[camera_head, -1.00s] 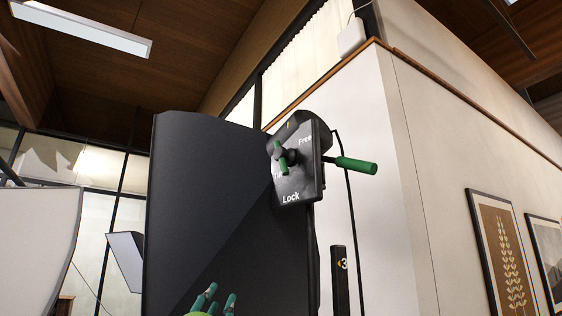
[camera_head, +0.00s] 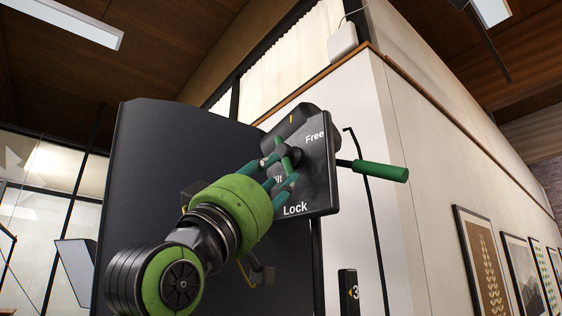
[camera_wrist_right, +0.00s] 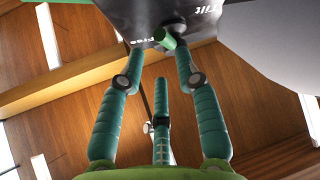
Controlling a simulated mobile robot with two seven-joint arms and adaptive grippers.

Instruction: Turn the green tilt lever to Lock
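The green tilt lever (camera_head: 284,152) sits on a dark hub on a black plate (camera_head: 318,190) marked Free at the upper right, Lock at the bottom and Tilt, partly covered. The lever is away from the Lock mark. My right gripper (camera_head: 277,172) is at the plate, its green fingers spread on both sides of the lever. In the right wrist view the lever's green end (camera_wrist_right: 164,40) lies between the tips of the open fingers (camera_wrist_right: 158,70), with gaps on both sides. My left gripper is not in view.
A second green handle (camera_head: 380,170) sticks out to the right of the plate. A large black panel (camera_head: 150,190) stands behind my right arm. A dark cable (camera_head: 372,230) hangs beside the white wall (camera_head: 400,240).

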